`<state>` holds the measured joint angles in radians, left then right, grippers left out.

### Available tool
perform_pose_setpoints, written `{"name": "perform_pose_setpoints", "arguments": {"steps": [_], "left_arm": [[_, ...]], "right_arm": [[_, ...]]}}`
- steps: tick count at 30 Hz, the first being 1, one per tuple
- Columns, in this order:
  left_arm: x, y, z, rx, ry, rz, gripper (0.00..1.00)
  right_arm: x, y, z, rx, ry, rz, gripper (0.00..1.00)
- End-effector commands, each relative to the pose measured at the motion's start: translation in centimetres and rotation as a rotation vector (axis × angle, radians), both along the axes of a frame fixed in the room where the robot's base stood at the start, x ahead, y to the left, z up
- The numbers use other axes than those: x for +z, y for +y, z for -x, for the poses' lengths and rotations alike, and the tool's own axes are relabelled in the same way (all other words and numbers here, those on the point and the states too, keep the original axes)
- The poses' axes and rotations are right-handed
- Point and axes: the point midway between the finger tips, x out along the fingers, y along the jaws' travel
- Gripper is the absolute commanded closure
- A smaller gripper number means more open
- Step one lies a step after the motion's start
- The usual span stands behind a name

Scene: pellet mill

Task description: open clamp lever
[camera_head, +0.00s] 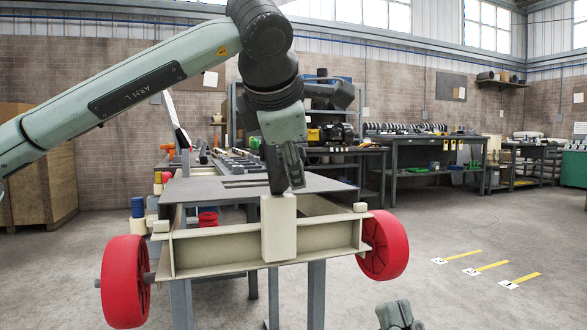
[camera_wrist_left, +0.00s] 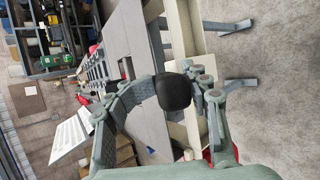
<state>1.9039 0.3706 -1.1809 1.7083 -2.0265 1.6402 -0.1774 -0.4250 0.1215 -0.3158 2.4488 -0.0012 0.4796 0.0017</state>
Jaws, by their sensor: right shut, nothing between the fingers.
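My left arm enters the head view from the left, with its gripper (camera_head: 287,185) pointing down over a cream block (camera_head: 279,228) on the front of a cream beam frame (camera_head: 210,248). In the left wrist view a rounded black knob (camera_wrist_left: 173,91), apparently the clamp lever's end, sits between the fingertips of my left gripper (camera_wrist_left: 173,80). The fingers lie close on both sides; I cannot tell whether they press on it. The rest of the lever is hidden or blends with the dark gripper. My right gripper (camera_head: 397,316) is low at the bottom edge, shut and empty, away from the frame.
Red wheels (camera_head: 126,281) and (camera_head: 383,245) stand at both ends of the frame. A grey plate (camera_head: 205,190) lies behind the cream block. Workbenches (camera_head: 425,141) with parts line the back wall. The concrete floor on the right is open, with yellow markings (camera_head: 485,268).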

Motion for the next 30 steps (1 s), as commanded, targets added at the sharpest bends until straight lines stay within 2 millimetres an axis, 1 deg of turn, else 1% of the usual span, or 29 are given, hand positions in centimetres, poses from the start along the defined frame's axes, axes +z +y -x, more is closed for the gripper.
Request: {"name": "perform_pose_setpoints", "arguments": {"steps": [1, 6, 9, 13, 18, 30], "left_arm": [[1.1, 0.2, 0.9, -0.001, -0.006, 0.002, 0.55], [3.3, 0.8, 3.9, 0.000, -0.007, 0.002, 0.55], [4.4, 1.1, 5.3, 0.000, -0.006, 0.001, 0.55], [5.3, 1.3, 6.6, 0.000, -0.004, 0.001, 0.55], [5.8, 1.4, 7.2, 0.000, -0.003, 0.001, 0.55], [5.8, 1.4, 7.2, 0.001, -0.002, 0.000, 0.55]], "right_arm": [[0.0, 0.0, 0.0, 0.000, 0.000, 0.000, 1.00], [0.0, 0.0, 0.0, -0.001, 0.000, 0.001, 1.00], [0.0, 0.0, 0.0, 0.000, 0.000, 0.001, 1.00], [0.0, 0.0, 0.0, 0.000, 0.000, 0.001, 1.00], [0.0, 0.0, 0.0, 0.000, 0.000, 0.001, 1.00], [0.0, 0.0, 0.0, 0.000, -0.001, 0.001, 1.00]]}}
